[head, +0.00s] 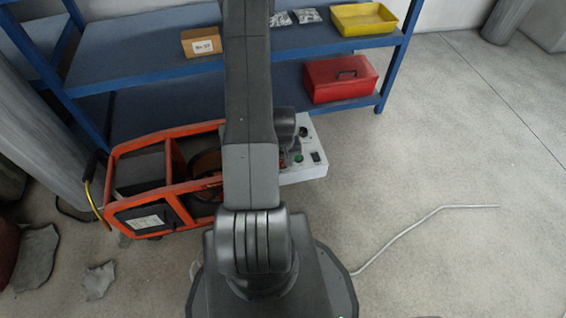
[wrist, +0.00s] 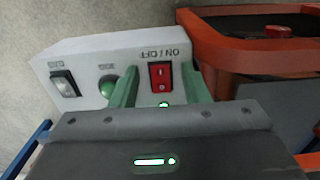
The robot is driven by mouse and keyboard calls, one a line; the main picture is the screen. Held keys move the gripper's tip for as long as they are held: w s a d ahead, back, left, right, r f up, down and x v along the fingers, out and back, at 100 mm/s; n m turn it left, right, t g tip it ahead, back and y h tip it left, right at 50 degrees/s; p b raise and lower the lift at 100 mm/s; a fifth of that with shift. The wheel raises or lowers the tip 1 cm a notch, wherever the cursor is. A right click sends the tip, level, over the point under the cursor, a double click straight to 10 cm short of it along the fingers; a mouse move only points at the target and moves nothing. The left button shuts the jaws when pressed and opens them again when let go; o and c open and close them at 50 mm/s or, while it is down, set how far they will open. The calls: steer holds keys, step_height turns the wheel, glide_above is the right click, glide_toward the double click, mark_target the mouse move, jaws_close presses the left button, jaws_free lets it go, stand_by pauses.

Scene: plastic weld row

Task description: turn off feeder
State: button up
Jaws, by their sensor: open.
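The feeder has an orange frame (head: 127,150), with a pale grey control box (head: 312,172) at its right end. In the wrist view the box (wrist: 95,52) appears upside down. Its red rocker switch (wrist: 160,76), by the inverted ON / OFF label, lies between my fingers; which side is pressed is unclear. A small green glow shows just below the switch. A green round button (wrist: 107,86) and a black rocker (wrist: 65,84) sit to its left. My gripper (wrist: 160,70) is open, fingers on either side of the red switch; contact cannot be told. My arm partly hides the box in the head view.
A blue shelf (head: 140,45) stands behind the feeder, holding a cardboard box (head: 201,42), a yellow tray (head: 363,19) and a red case (head: 340,79). A thin grey rod or cable (head: 405,233) lies on the floor at right. The floor farther right is clear.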

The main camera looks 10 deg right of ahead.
steer(key=shift+f, duration=0.1)
jaws_close()
steer(key=shift+w+r+g+p, duration=0.2)
steer(key=shift+g+p, duration=0.2)
steer(key=shift+p, duration=0.2)
steer(key=shift+w+g, duration=0.2)
steer(key=shift+g, duration=0.9)
jaws_free()
